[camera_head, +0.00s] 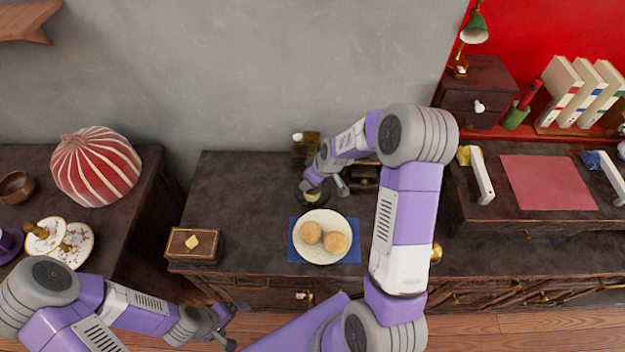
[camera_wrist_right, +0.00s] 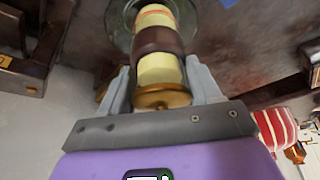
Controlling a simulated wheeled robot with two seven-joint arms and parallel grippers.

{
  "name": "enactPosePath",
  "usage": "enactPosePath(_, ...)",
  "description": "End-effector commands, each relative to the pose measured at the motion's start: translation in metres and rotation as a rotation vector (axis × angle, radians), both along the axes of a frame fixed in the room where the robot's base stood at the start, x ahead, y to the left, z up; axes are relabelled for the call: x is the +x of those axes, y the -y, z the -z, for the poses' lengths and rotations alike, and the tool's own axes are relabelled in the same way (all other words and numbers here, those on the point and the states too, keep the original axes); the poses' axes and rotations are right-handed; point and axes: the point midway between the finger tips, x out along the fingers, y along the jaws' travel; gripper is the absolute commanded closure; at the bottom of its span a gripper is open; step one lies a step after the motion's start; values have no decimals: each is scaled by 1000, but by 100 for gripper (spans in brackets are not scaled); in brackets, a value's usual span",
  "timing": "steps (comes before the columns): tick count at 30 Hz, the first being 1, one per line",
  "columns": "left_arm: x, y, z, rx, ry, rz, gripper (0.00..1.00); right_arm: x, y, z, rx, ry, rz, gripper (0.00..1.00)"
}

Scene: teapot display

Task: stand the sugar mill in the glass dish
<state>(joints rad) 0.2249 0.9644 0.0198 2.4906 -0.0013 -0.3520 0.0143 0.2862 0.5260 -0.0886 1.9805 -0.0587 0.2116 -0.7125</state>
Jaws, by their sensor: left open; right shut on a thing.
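The sugar mill (camera_wrist_right: 158,60) is a cream cylinder with a brown band and a brass end. In the right wrist view it lies between the two grey fingers of my right gripper (camera_wrist_right: 160,85), which is shut on it. The far end of the mill overlaps the round clear glass dish (camera_wrist_right: 116,28); I cannot tell whether it touches the bottom. In the head view my right gripper (camera_head: 322,184) is over the dish, and my arm hides most of the mill. My left gripper (camera_head: 236,324) is open and empty, low at the front.
A plate (camera_head: 312,254) with two buns lies on a blue cloth (camera_head: 296,252) just in front of the dish. A brown box (camera_head: 193,246) stands at the left of the counter. An amber jar (camera_head: 311,140) and a small dark box (camera_head: 366,180) stand behind.

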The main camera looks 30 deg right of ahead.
Motion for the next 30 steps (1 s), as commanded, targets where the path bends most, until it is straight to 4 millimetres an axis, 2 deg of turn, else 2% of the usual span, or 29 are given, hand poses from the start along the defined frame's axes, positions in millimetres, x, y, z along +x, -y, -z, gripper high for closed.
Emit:
enactPosePath(2,0,0,-1,0,0,0,3,-2,-2,1,4,-9,-3,83)
enactPosePath(3,0,0,-1,0,0,0,3,-3,-2,2,4,-11,-2,36)
enactPosePath(8,0,0,-1,0,0,0,3,-3,-2,2,4,-11,-2,12)
enactPosePath(16,0,0,-1,0,0,0,3,-2,-1,0,3,-8,-2,12)
enactPosePath(20,0,0,-3,0,0,0,3,-5,0,-9,2,-7,-2,12)
enactPosePath(30,0,0,-18,0,0,0,3,-29,9,-74,2,-5,0,12)
